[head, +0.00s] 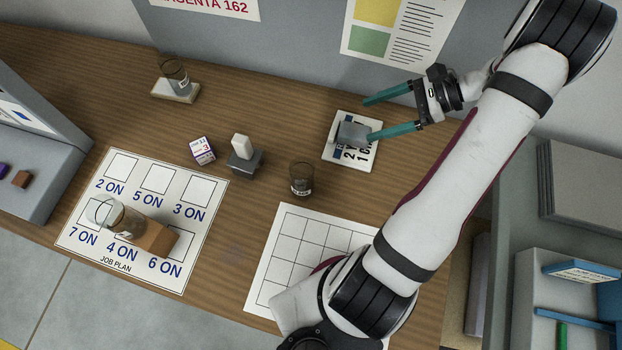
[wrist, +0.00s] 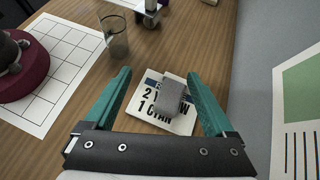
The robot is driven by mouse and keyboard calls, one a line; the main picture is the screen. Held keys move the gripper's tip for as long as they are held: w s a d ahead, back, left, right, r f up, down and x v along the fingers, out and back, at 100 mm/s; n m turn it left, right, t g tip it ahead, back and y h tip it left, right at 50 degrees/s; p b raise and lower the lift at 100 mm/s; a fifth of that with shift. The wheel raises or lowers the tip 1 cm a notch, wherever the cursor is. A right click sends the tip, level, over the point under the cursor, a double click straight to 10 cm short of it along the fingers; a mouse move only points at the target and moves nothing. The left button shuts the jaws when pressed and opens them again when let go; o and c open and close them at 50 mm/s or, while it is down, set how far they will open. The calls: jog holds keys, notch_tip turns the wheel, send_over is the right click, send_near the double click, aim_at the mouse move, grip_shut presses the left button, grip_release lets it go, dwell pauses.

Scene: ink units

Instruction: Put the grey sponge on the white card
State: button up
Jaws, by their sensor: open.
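The grey sponge (head: 353,133) lies on the white card (head: 361,160), which is printed with dark text and lies on the wooden table. In the wrist view the sponge (wrist: 171,95) covers the upper right part of the card (wrist: 150,111). My gripper (head: 368,119) has its teal fingers spread wide. In the wrist view the gripper (wrist: 159,73) is open, with the sponge in the gap, nearer the right finger. Neither finger visibly grips it. In the head view one fingertip overlaps the sponge's edge; I cannot tell whether they touch.
A glass (head: 301,179) stands left of the card, near a gridded sheet (head: 283,268). A grey block with a white top (head: 243,157) and a small box (head: 202,150) stand farther left.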

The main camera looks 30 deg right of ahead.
jog(key=s+a+r+n+g+h, duration=0.25)
jog(key=a+r+n, duration=0.3)
jog(key=a, duration=0.55)
jog(key=s+a+r+n+g+h, duration=0.2)
jog(key=s+a+r+n+g, duration=0.25)
jog(key=a, duration=0.55)
jog(key=s+a+n+t+h, duration=0.1)
jog(key=s+a+n+h, duration=0.2)
jog(key=s+n, duration=0.3)
jog(key=shift+s+a+n, duration=0.25)
jog(key=shift+a+n, duration=0.45)
jog(key=shift+n, duration=0.1)
